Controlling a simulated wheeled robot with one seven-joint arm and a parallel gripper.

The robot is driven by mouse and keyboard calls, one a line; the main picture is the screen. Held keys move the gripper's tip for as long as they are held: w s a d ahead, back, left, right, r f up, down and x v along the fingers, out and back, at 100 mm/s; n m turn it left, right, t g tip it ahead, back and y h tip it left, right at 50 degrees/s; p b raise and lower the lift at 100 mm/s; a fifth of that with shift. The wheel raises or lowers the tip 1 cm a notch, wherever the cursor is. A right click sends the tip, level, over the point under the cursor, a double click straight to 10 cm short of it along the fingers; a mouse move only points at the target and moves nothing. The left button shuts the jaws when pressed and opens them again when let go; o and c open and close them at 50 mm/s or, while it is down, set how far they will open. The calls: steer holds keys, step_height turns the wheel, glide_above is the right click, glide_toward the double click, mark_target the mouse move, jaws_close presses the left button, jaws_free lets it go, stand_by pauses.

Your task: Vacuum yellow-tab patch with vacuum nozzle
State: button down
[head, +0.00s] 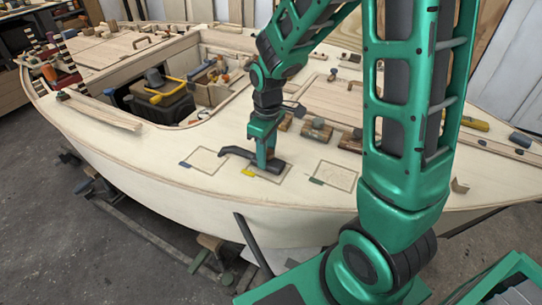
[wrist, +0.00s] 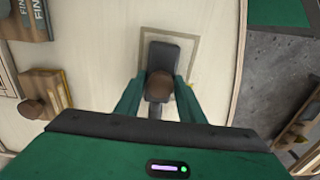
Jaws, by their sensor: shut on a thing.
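My gripper (head: 267,152) is shut on the vacuum nozzle (head: 274,166), a dark, flat-headed tool with a curved dark part reaching left. The nozzle head is low over the yellow-tab patch (head: 274,180), a thin outlined rectangle on the pale deck, with its yellow tab (head: 248,172) at the front left. In the wrist view, the grey nozzle head (wrist: 163,53) lies inside the patch outline (wrist: 197,62). My gripper's fingers (wrist: 159,95) flank the nozzle's round brown top. The nozzle and my gripper hide part of the patch. I cannot tell whether the head touches the deck.
A blue-tab patch (head: 205,160) lies to the left and a green-tab patch (head: 335,176) to the right. Wooden blocks (head: 317,130) stand behind on the deck. The open cockpit at the left holds a dark box (head: 165,101). The deck edge is close in front.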

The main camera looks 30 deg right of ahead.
mark_target(253, 154)
steer(key=shift+w+a+r, duration=0.1)
steer(key=shift+w+a, duration=0.55)
steer(key=shift+w, duration=0.3)
steer(key=shift+w+a+r, duration=0.1)
steer(key=shift+w+a, duration=0.55)
steer(key=shift+w, duration=0.3)
steer(key=shift+r, duration=2.95)
steer(key=shift+r, duration=1.5)
